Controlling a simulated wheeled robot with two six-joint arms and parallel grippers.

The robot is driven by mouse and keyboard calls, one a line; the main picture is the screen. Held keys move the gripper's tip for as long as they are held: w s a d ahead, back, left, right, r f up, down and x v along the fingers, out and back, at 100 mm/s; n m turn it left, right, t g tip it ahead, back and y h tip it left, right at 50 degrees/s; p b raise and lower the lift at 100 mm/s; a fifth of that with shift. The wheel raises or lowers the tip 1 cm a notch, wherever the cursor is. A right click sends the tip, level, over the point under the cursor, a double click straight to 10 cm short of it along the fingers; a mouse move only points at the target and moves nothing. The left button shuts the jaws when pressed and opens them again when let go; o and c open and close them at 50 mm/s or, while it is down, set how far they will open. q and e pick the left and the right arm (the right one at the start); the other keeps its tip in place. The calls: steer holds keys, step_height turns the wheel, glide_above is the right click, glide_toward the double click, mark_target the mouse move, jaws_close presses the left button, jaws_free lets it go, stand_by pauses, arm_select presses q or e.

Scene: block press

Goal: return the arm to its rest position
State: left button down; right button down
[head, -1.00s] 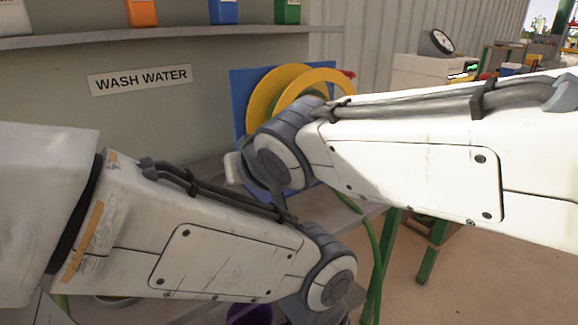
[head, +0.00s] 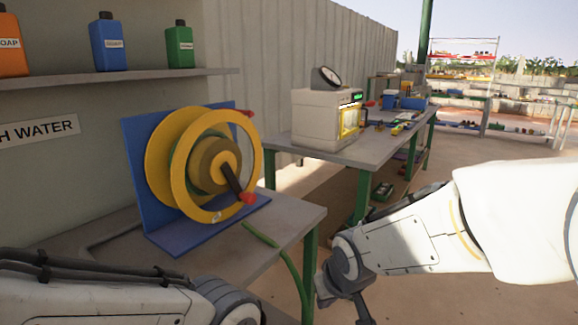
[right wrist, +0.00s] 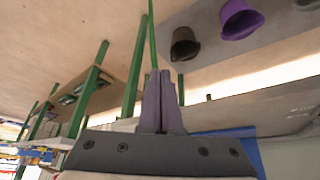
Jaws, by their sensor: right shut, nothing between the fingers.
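My right arm comes in from the right in the head view, bent downward at the wrist. Its right gripper (head: 361,311) points down near the bottom edge, off the bench's right end, and is partly cut off. In the right wrist view the two grey-purple fingers of the right gripper (right wrist: 162,82) lie together with nothing between them. My left arm (head: 120,302) shows only as a white link along the bottom left of the head view. My left gripper is out of the picture.
A yellow hose reel (head: 205,165) on a blue stand sits on the near bench (head: 295,215). A green hose (head: 285,262) hangs off it. Another bench (head: 385,150) holds a white machine (head: 318,118). The right wrist view shows a purple bucket (right wrist: 240,18) and a dark bucket (right wrist: 185,43).

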steer(key=s+d+f+m+g+h, duration=0.1)
steer(key=s+d+f+m, duration=0.1)
steer(key=s+d+f, duration=0.3)
steer(key=s+d+f+m+g, duration=0.1)
steer(key=s+d+f+g, duration=0.15)
steer(key=d, duration=0.45)
steer(key=s+a+r+n+g, duration=0.1)
steer(key=s+a+r+n, duration=0.25)
steer(key=s+a, duration=0.35)
steer(key=s+a+r+n+g, duration=0.1)
steer(key=s+a+r+n, duration=0.25)
steer(key=s+a, duration=0.3)
step_height(320, 180, up, 20)
steer(key=p, duration=2)
steer(key=shift+s+a+y, duration=0.25)
steer(key=shift+a+y, duration=0.05)
steer(key=shift+a, duration=0.1)
steer(key=shift+f, duration=0.15)
